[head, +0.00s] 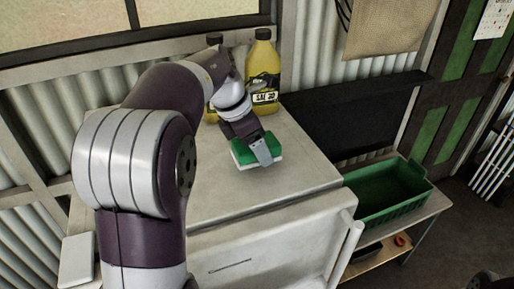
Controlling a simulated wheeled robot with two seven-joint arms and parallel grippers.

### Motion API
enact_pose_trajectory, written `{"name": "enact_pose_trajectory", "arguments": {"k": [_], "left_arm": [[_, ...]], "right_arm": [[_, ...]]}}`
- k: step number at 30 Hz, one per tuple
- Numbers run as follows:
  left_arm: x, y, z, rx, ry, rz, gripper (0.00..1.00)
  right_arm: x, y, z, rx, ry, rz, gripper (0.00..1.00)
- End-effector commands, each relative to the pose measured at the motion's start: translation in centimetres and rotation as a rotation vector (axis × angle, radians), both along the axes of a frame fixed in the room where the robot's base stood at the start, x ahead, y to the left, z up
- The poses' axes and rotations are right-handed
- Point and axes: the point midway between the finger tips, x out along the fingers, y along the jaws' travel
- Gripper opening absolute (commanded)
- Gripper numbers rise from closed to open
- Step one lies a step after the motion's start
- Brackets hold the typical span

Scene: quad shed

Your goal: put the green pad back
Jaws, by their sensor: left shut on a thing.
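The green pad (246,148) has a green upper layer and a white lower layer. It is at the middle of the white cabinet top (215,193), on or just above the surface; I cannot tell which. My left gripper (261,152) comes down over the pad from above and is shut on it. The gripper hides part of the pad. My right gripper does not show in the head view.
Yellow oil bottles (263,70) stand at the back of the cabinet top, close behind my left arm. A green basket (388,192) sits on a lower bench at the right. The cabinet top right of the pad is clear. A green door (460,85) is at the far right.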

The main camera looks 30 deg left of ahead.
Motion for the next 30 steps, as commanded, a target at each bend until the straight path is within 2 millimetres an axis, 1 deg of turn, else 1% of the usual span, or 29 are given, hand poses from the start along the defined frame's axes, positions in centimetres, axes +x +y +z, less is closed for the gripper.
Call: {"name": "enact_pose_trajectory", "arguments": {"k": [1,3,5,15,16,17,18,26,27,29,30], "left_arm": [[-0.1,-0.1,-0.7,-0.002,0.003,0.0,0.44],[-0.1,-0.1,-1.8,-0.002,0.0,0.001,0.44],[-0.1,-0.1,-2.5,0.0,-0.001,-0.001,0.44],[-0.1,-0.1,-3.1,0.0,-0.002,-0.001,0.44],[-0.1,-0.1,-3.0,0.0,-0.002,-0.001,0.82],[-0.1,-0.1,-3.0,0.0,-0.002,-0.001,0.92],[-0.1,-0.1,-3.0,0.0,-0.002,-0.001,0.98],[-0.1,-0.1,-2.8,0.0,-0.002,-0.001,0.98],[-0.1,-0.1,-2.5,0.0,-0.002,-0.001,0.98],[-0.2,0.1,-2.1,0.0,-0.004,0.0,0.98],[-0.4,0.3,-1.4,0.001,-0.006,0.0,0.98]], "right_arm": [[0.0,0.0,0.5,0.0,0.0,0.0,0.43],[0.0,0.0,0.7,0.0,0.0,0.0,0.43],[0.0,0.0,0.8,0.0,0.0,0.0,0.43],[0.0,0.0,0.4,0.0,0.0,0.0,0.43],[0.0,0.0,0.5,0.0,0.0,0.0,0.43],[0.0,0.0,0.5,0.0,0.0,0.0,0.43],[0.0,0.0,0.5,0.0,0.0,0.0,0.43],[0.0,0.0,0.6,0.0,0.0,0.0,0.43],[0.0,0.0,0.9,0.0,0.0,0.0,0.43],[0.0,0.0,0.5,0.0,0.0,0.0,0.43],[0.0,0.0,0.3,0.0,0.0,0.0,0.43]]}}
